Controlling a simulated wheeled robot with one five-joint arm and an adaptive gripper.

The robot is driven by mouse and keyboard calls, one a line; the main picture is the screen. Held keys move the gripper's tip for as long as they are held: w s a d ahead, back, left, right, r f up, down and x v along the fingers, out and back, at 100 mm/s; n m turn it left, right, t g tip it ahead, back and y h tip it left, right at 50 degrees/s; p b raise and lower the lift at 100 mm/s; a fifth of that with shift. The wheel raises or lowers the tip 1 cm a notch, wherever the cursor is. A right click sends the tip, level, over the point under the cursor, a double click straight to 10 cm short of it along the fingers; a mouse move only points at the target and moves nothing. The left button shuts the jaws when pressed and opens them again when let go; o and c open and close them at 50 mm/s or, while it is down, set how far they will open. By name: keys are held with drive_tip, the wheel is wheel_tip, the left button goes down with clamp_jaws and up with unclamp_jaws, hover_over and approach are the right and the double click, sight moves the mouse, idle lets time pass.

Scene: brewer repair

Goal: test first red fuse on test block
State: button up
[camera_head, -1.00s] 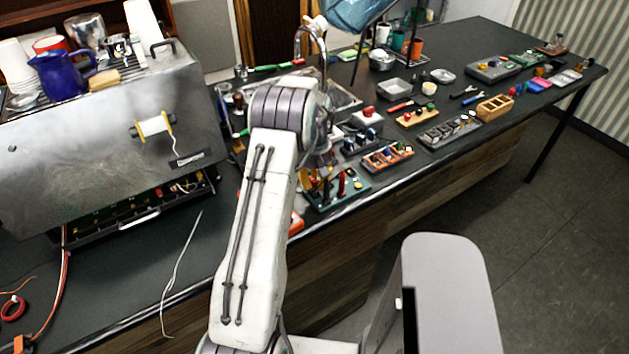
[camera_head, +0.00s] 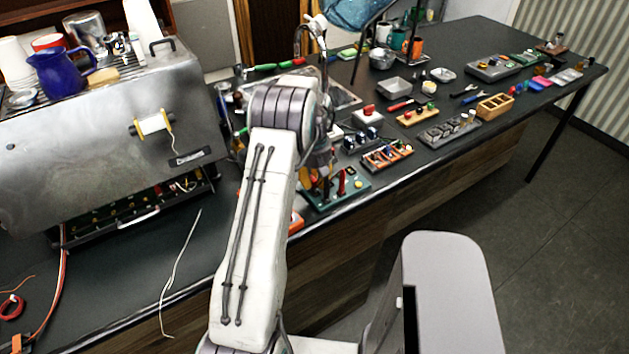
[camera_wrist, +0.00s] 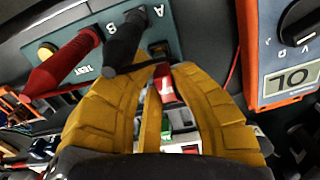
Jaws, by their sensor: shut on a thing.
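The test block (camera_head: 348,192) is a green board near the bench's front edge. In the wrist view the test block (camera_wrist: 83,72) shows the letters A and B and the word TEST, with a red probe (camera_wrist: 62,62) and a black probe (camera_wrist: 124,42) standing in it. My gripper (camera_wrist: 164,78) has yellow fingers shut on a small red fuse (camera_wrist: 165,90), right beside the block near the letter A. The fingers hide part of the fuse, and I cannot tell whether it touches the block. In the head view my arm hides most of the gripper.
An orange-edged meter (camera_wrist: 290,78) with a lit display stands close on the right in the wrist view. A tray of small parts (camera_head: 387,158) lies right of the block. The steel brewer (camera_head: 100,140) stands left. A loose white wire (camera_head: 180,262) lies on the bench.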

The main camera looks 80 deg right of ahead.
drive_tip(key=shift+f+b, duration=0.6)
drive_tip(key=shift+b, duration=0.05)
idle(1.9)
idle(1.7)
drive_tip(key=o, duration=0.9)
drive_tip(key=shift+c, duration=0.2)
